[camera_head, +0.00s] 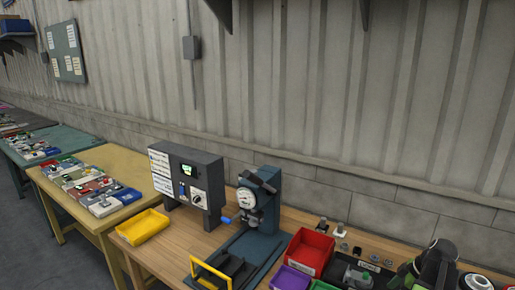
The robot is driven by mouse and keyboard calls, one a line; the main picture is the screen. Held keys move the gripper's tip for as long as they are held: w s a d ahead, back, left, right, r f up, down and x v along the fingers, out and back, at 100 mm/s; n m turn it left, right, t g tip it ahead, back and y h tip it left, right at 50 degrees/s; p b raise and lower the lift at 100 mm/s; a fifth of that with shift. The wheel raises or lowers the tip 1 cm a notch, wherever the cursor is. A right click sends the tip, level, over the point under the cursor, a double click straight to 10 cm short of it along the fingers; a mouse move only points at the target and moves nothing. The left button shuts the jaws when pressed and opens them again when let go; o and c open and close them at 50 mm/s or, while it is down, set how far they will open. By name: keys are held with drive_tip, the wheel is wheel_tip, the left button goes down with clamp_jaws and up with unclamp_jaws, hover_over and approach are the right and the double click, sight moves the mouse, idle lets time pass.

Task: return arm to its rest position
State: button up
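My gripper's fingers do not show in the head camera view. A black and green rounded shape rises at the bottom right corner, cut off by the lower edge; it may be part of my arm, but I cannot tell. No held object is visible.
A wooden bench (170,262) carries a grey control box (187,183), a blue press with a dial (262,215), a yellow tray (142,227), a red bin (308,253) and a purple bin (290,278). A yellow table (95,213) with several small devices stands left. Grey floor shows far left.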

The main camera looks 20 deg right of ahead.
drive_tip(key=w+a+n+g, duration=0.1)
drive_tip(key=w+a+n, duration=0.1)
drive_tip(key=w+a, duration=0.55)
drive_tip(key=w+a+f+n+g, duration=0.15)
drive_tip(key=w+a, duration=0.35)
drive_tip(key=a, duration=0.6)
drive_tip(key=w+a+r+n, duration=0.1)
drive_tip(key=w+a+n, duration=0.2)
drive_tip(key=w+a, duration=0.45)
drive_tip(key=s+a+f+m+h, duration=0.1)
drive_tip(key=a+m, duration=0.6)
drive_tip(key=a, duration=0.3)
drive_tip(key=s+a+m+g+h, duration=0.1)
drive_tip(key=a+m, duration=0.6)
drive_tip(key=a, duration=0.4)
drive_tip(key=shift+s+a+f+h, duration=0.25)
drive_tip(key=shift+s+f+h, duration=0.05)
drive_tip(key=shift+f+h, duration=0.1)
